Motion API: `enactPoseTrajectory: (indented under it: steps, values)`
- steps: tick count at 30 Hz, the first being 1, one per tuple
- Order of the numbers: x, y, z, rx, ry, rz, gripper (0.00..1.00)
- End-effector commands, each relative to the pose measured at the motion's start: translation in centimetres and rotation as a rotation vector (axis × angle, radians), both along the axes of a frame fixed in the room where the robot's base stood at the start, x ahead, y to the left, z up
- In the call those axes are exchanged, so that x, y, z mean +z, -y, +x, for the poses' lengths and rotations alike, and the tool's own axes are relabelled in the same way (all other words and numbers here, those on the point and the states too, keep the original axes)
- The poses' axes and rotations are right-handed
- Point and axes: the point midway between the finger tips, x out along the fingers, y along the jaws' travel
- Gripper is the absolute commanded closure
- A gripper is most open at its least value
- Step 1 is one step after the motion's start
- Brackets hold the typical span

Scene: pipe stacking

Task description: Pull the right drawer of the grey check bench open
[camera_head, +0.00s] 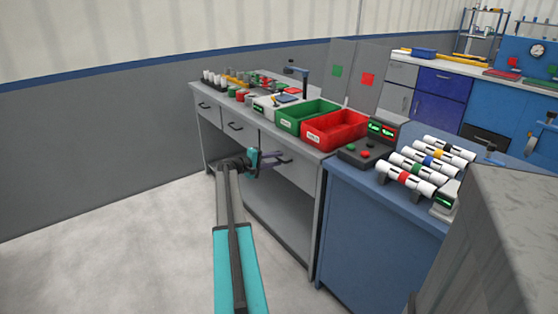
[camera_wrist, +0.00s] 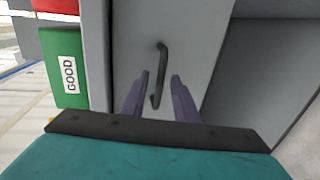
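The grey check bench (camera_head: 213,137) stands left of the blue cabinet, with a row of drawers under its top. The right drawer (camera_head: 302,174) appears flush with the bench front; its face (camera_wrist: 198,35) fills the middle of the wrist view. Its dark bar handle (camera_wrist: 161,65) shows between my two purple fingers there. My gripper (camera_head: 281,158) is in front of this drawer in the head view, partly covering the handle. My gripper (camera_wrist: 159,76) is open, with a gap on each side of the handle. Whether the fingertips reach past the bar is unclear.
A green bin (camera_head: 307,116) and a red bin (camera_head: 337,129) stand on the bench above the drawer. The blue cabinet (camera_head: 369,225) adjoins on the right. Open floor (camera_head: 130,245) lies to the left. An open shelf space (camera_head: 275,205) is below the drawers.

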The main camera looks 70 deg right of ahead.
Motion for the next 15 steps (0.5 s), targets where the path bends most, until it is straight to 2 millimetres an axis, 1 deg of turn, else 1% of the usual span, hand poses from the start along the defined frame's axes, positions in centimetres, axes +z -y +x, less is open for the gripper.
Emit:
enactPoseTrajectory:
  steps: [1, 6, 15]
  values:
    - [-0.16, 0.55, -0.31, -0.001, 0.000, 0.000, 0.72]
    - [-0.34, 1.31, -0.84, -0.001, 0.000, 0.000, 0.72]
    - [-0.37, 1.43, -0.95, 0.000, 0.000, 0.000, 0.72]
